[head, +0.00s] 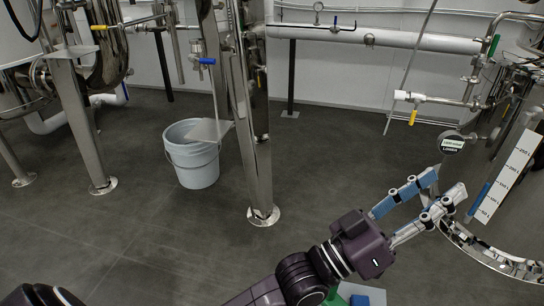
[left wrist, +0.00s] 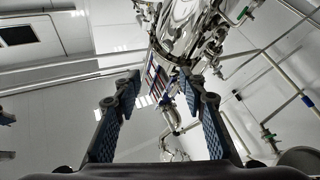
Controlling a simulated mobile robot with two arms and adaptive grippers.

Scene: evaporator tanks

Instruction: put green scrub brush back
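My left gripper (head: 446,184) reaches toward the right side in the head view, in front of the round steel tank. Its two blue-padded fingers are apart with nothing between them. The left wrist view also shows the left gripper (left wrist: 160,84) open and empty, with steel tank fittings beyond. I cannot make out a green scrub brush for certain. A green and pale object (head: 358,293) is partly visible at the bottom edge of the head view, mostly cut off and hidden by my arm; I cannot tell what it is. My right gripper is not in view.
A steel tank (head: 518,222) with a white level scale (head: 507,172) stands close at the right. A grey bucket (head: 192,155) stands on the floor beside a steel leg (head: 257,160). A white pipe (head: 410,40) runs along the back wall. The middle floor is clear.

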